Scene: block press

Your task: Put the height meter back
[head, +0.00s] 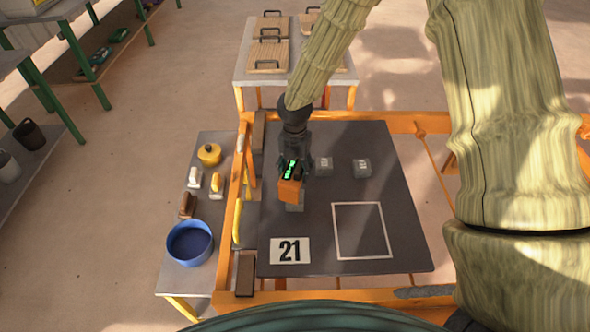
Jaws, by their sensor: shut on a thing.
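The height meter (289,189) appears as an orange device with a lit green display, over the left part of the dark press table (330,135). My gripper (292,164) is shut on it from above; its fingertips are mostly hidden by the meter and the dark gripper body. A grey block (295,208) shows just below the meter; I cannot tell whether the two touch. Two more grey blocks, one (324,166) just right of my gripper and one (362,168) further right, stand on the table.
A white square outline (360,259) and a "21" card (290,250) lie at the table's front. An orange frame (243,165) borders it. Boards with handles (268,55) lie behind.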

